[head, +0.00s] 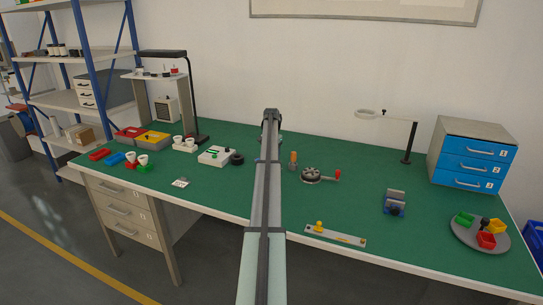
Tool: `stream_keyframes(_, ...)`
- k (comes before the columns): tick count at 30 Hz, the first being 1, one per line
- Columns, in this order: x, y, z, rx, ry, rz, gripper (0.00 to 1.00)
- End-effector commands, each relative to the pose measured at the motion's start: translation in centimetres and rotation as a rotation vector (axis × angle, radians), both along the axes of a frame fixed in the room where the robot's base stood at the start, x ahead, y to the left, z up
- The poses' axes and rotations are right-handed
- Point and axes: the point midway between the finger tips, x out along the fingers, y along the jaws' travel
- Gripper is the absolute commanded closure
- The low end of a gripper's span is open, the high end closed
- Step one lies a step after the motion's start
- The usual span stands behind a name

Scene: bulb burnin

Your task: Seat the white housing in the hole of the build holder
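My arm reaches forward over the middle of the bench, and its links hide my gripper. Small white cup-shaped pieces, which may be the housings, show at the left. One white cup (130,158) sits on a red base and another white cup (143,157) sits on a green base, near the bench's left front. Two more stand upright on a pale block (184,148) further back. A white fixture (215,156) with green marks lies right of that block. I cannot tell which piece is the build holder, and no hole is clear at this size.
The green bench (400,160) also carries red and yellow bins (153,139), a round grey device (312,174), a yellow-knobbed bar (336,235), a blue vise (395,204), a round tray (463,238) and a drawer cabinet (472,153). Two lamps stand at the back.

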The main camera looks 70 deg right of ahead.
Motion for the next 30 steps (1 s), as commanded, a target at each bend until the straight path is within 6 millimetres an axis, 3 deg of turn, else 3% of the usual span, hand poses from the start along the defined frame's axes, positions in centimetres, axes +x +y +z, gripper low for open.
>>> stream_keyframes(30,0.00,0.00,-0.78,0.000,0.000,0.000,0.79)
